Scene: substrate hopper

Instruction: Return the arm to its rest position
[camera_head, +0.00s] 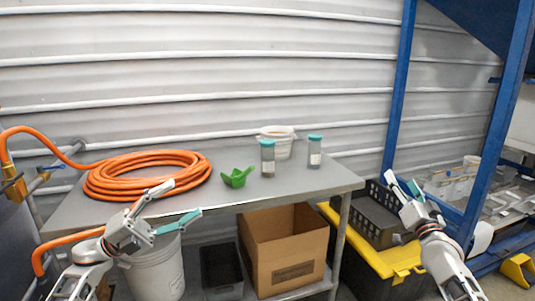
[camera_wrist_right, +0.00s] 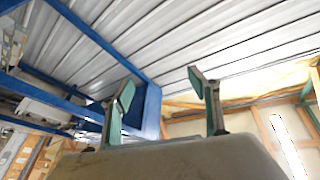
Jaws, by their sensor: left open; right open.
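My left gripper (camera_head: 176,203) is open and empty, in front of the table's left front edge and below the orange hose. My right gripper (camera_head: 406,187) is open and empty, raised to the right of the table in front of the blue frame. In the right wrist view my right gripper (camera_wrist_right: 165,100) shows two teal-padded fingers spread apart with nothing between them. That view looks up toward the corrugated ceiling.
A grey table (camera_head: 315,183) holds a coiled orange hose (camera_head: 150,160), a green scoop (camera_head: 237,177), two teal-lidded jars (camera_head: 268,158) and a white tub (camera_head: 280,140). A cardboard box (camera_head: 283,245) and a white bucket (camera_head: 155,268) are low. A black crate (camera_head: 372,215) and blue posts (camera_head: 399,90) stand right.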

